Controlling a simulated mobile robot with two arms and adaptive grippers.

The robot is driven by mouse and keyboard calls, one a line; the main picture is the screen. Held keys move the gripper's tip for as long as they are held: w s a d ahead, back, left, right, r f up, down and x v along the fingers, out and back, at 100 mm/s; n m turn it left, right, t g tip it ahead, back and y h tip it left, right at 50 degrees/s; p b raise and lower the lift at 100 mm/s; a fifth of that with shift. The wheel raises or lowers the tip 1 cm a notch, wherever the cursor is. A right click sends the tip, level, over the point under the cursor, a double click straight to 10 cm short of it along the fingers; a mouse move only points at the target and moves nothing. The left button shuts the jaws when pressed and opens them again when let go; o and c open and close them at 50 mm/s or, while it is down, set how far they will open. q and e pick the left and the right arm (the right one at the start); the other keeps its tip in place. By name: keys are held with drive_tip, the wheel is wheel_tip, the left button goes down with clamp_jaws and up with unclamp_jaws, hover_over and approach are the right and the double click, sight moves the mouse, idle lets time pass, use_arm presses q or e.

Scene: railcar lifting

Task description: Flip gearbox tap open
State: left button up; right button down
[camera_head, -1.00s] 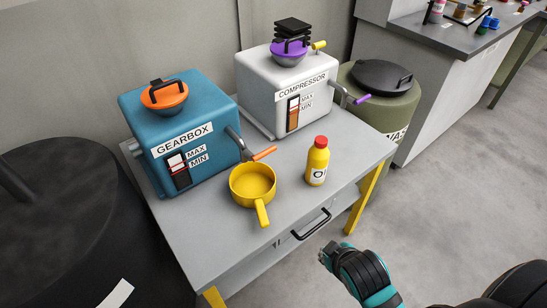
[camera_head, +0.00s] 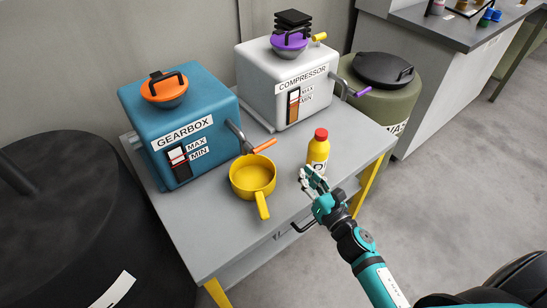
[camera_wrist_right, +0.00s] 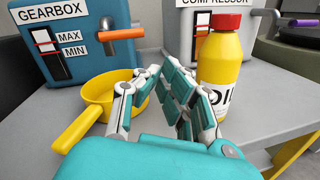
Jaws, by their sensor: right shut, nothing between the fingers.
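The blue gearbox (camera_head: 182,110) stands at the left of the table. Its tap is a grey pipe on the right side with an orange handle (camera_head: 264,146), which points right and slightly up in the head view. The handle (camera_wrist_right: 120,33) also shows in the wrist view, lying roughly level. A yellow pan (camera_head: 243,190) sits on the table below the tap. My right gripper (camera_head: 310,180) is shut and empty, above the table's front edge, right of the pan and just in front of the yellow oil bottle. It is apart from the tap. My left gripper is not in view.
The yellow oil bottle (camera_head: 318,150) with a red cap stands upright close to my right gripper, on its right in the wrist view (camera_wrist_right: 222,62). The white compressor (camera_head: 285,85) stands behind it. The grey table (camera_head: 200,240) is bare at the front left.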

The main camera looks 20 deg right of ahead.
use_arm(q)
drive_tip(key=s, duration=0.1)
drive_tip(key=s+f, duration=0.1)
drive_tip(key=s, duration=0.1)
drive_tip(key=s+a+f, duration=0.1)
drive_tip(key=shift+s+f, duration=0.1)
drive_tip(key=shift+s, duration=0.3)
use_arm(e)
drive_tip(key=a+n+y, duration=0.1)
drive_tip(key=n, duration=0.1)
drive_tip(key=a+n+y, duration=0.1)
drive_tip(key=n, duration=0.1)
drive_tip(key=f+n+y, duration=0.1)
drive_tip(key=n, duration=0.1)
drive_tip(key=shift+a+g+y, duration=0.3)
drive_tip(key=shift+a, duration=0.1)
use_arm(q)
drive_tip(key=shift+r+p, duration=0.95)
use_arm(e)
drive_tip(key=x, duration=1)
